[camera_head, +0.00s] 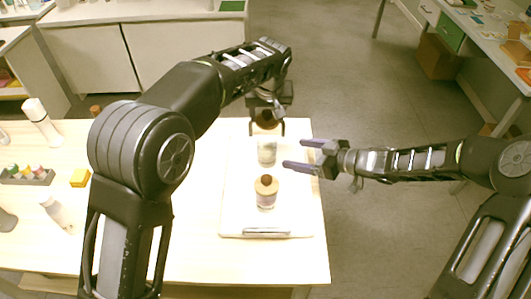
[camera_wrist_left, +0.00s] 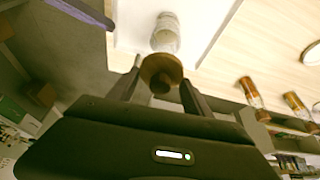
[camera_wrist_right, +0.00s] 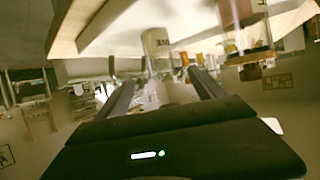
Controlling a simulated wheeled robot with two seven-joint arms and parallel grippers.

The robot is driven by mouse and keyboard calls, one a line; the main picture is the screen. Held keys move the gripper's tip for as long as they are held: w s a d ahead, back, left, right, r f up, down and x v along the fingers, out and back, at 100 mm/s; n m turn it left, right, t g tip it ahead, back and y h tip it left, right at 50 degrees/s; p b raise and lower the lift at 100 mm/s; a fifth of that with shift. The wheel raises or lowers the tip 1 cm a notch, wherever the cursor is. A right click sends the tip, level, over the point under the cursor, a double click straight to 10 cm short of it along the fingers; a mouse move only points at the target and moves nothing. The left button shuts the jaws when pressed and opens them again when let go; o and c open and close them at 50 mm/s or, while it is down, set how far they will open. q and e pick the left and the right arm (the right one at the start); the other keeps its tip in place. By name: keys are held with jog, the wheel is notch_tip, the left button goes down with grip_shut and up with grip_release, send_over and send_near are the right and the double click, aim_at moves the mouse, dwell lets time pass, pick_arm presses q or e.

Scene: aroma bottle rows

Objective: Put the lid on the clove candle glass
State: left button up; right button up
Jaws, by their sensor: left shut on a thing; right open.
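A clear candle glass (camera_head: 267,153) with a pale label stands without a lid on the white tray (camera_head: 235,205). In the right wrist view the glass (camera_wrist_right: 156,42) has a label that partly reads "OVE". My left gripper (camera_head: 266,126) is shut on a round wooden lid (camera_head: 265,117) with a knob and holds it above this glass, apart from it in the head view. The lid (camera_wrist_left: 160,68) also shows between the fingers in the left wrist view. My right gripper (camera_head: 301,156) is open and empty, just right of the glass, with its fingers pointing left.
A second glass (camera_head: 266,198) with a wooden lid on it stands nearer on the tray. A white bottle (camera_head: 40,119), a yellow block (camera_head: 80,177) and a dark rack of small bottles (camera_head: 28,178) are on the left of the table. The table between these and the tray is largely clear.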

aim_at(275, 150)
jog(key=x, duration=1.2)
grip_shut()
dwell(0.8)
jog(key=shift+f, duration=0.1)
